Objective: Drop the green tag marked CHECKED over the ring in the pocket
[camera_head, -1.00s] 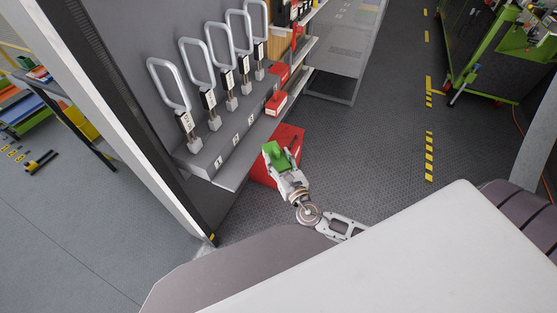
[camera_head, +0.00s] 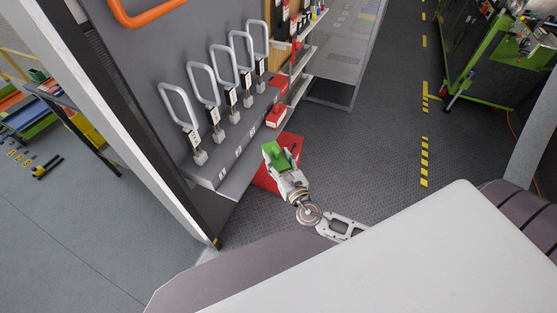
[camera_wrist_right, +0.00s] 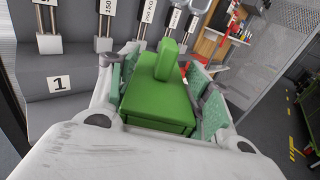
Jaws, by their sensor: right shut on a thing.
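My right gripper (camera_head: 280,168) is shut on the green tag (camera_head: 273,153). It also fills the middle of the right wrist view (camera_wrist_right: 160,95), as a green block with a raised upright part, between the fingers. No marking is readable on it. Grey elongated rings (camera_head: 178,105) stand in a row on a dark rack, each with a white label on its stem. The gripper is in front of the rack and to the right of its near end, with the tag apart from the rings. I cannot tell which ring or pocket is meant. My left gripper is out of view.
A red box (camera_head: 290,147) is behind and below the gripper. A smaller red item (camera_head: 276,115) sits at the rack's edge. An orange handle-like loop (camera_head: 147,18) is at top left. The rack's front ledge has numbered plates, with 1 (camera_wrist_right: 59,83) nearest. Open floor lies right.

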